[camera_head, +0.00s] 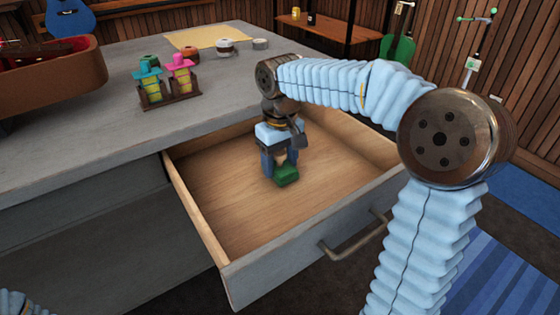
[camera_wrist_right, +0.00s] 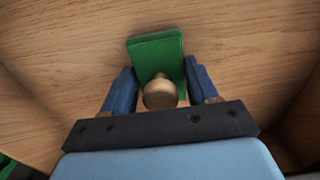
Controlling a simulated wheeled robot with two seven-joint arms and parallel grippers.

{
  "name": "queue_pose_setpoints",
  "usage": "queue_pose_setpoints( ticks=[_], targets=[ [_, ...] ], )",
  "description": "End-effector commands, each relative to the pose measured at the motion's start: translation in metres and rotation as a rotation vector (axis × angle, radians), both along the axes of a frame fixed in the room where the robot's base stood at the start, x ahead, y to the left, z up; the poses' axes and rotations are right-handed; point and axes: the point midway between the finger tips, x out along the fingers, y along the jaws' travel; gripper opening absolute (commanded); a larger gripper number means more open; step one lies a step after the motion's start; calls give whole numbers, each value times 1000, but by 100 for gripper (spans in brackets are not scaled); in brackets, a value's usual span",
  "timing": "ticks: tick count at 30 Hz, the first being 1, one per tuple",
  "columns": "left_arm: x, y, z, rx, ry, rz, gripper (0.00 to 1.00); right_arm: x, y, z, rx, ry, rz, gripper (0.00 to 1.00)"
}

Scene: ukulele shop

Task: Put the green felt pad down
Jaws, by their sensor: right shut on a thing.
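The green felt pad (camera_head: 287,175) is a small green block inside the open wooden drawer (camera_head: 222,203). My right gripper (camera_head: 279,165) points down into the drawer and is shut on the pad. In the right wrist view the pad (camera_wrist_right: 157,52) sits between the two blue fingers of the gripper (camera_wrist_right: 160,88), with a round tan knob (camera_wrist_right: 160,93) on its near side. The pad is at or just above the drawer floor; I cannot tell if it touches. A bit of my left arm shows at the lower left; its gripper is out of view.
The drawer holds nothing else that I can see, and its floor is clear around the pad. Its walls and front panel with a handle (camera_head: 352,238) surround my gripper. On the grey counter (camera_head: 120,115) stand a rack of pink and teal items (camera_head: 168,85) and a brown case (camera_head: 50,78).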

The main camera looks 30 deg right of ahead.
Motion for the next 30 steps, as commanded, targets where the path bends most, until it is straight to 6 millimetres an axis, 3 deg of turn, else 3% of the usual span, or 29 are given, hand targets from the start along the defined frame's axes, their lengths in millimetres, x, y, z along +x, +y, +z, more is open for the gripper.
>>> queue_pose_setpoints(
  ticks=[4,5,9,20,23,30],
  targets=[
    [0,0,-2,0,-1,0,100,0,0,-4,0,0,0,22],
    [0,0,-2,1,-1,0,100,0,0,-3,0,0,0,62],
    [0,0,-1,1,-1,0,100,0,0,-3,0,0,0,83],
    [0,0,2,0,0,0,100,0,0,4,0,-1,0,84],
    [0,-1,4,-1,0,-1,100,1,1,18,0,-3,1,84],
    [-2,-4,15,-6,3,-8,100,1,0,75,0,-3,1,84]
  ],
)
